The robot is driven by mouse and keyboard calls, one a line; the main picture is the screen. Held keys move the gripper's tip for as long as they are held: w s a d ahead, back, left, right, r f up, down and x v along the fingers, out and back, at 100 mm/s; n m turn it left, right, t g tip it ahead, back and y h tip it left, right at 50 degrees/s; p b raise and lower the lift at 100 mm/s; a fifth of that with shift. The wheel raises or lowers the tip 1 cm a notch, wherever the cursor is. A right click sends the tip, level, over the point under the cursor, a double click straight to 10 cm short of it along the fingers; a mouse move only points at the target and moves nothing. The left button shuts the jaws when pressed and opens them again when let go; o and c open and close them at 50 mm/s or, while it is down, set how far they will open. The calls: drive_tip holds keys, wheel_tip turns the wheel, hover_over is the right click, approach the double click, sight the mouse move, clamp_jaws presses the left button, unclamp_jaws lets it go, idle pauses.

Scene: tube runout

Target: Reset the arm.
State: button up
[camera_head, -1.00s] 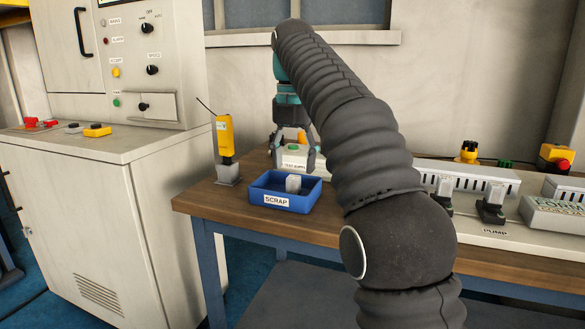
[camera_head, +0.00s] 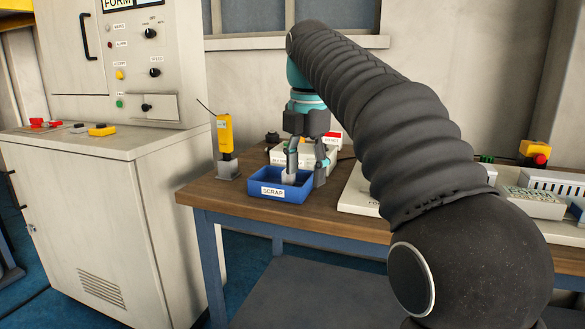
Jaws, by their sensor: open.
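My arm (camera_head: 395,130) is covered in a dark ribbed sleeve and reaches over the table from the lower right. My gripper (camera_head: 306,182) points down at the right part of the blue SCRAP bin (camera_head: 272,191). Its fingers are apart, one over the bin and one by its right side. A small pale block (camera_head: 289,179) shows in the bin, close to the left finger. Whether a finger touches the block or the bin wall I cannot tell.
A yellow handset (camera_head: 224,135) stands in a grey holder left of the bin. A pale box (camera_head: 293,156) is behind the gripper. My arm partly hides a pale panel (camera_head: 356,196) on the right. A machine cabinet (camera_head: 85,185) stands left of the wooden table (camera_head: 232,197).

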drive_tip(key=s+d+f+m+t, duration=0.2)
drive_tip(key=s+d+f+m, duration=0.4)
drive_tip(key=s+f+m, duration=0.5)
drive_tip(key=s+d+f+m+t, duration=0.2)
drive_tip(key=s+d+f+m, duration=0.5)
drive_tip(key=s+f+m, duration=0.4)
drive_tip(key=s+m, duration=0.3)
drive_tip(key=m, duration=0.1)
drive_tip(key=shift+d+f+m+t, duration=0.15)
drive_tip(key=shift+f+m+t, duration=0.15)
drive_tip(key=shift+m, duration=0.1)
